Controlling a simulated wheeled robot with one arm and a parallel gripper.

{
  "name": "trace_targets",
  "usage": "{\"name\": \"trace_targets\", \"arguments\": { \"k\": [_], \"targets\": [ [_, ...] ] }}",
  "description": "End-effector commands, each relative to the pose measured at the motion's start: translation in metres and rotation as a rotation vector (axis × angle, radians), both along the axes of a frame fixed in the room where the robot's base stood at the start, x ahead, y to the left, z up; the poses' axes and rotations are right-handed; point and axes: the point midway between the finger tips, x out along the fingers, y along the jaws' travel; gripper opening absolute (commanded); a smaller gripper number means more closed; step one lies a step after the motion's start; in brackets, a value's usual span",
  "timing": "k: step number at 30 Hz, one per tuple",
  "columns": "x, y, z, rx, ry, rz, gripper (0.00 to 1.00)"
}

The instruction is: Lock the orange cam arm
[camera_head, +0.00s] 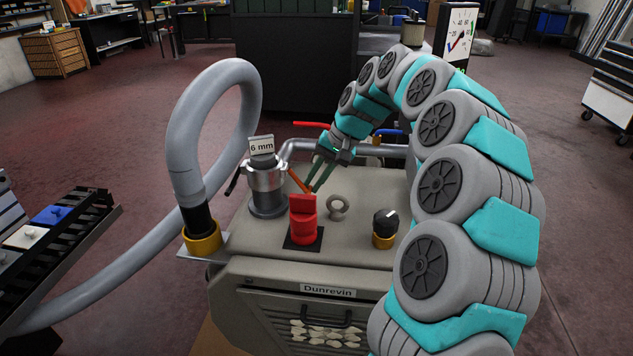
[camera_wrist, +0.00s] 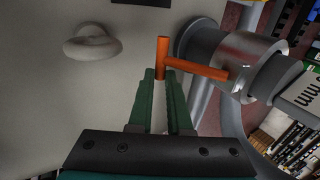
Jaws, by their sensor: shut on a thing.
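The orange cam arm (camera_head: 297,180) sticks out from the right side of the silver coupling (camera_head: 266,182) on top of the grey machine. In the wrist view the orange cam arm (camera_wrist: 198,69) runs from the coupling (camera_wrist: 246,62) to a crosswise bar at its free end. My gripper (camera_head: 314,188) reaches down to that end from behind right. In the wrist view my gripper (camera_wrist: 164,73) has its green fingers close together on the lower part of the bar. A dark lever (camera_head: 234,181) projects from the coupling's left side.
A red switch (camera_head: 303,218), a lifting eye (camera_head: 338,207) and a black knob (camera_head: 385,224) stand on the machine top near my gripper. A thick grey hose (camera_head: 185,120) loops up on the left. A red-handled valve (camera_head: 314,125) is behind.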

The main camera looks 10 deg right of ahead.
Motion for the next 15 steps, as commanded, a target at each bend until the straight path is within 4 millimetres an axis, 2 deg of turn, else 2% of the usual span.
{"name": "trace_targets", "arguments": {
  "k": [6,15],
  "targets": [
    [0.0021,0.0030,-0.0047,0.082,-0.037,-0.001,0.00],
    [0.0027,0.0045,-0.0053,0.114,-0.050,-0.001,0.00]
  ]
}}
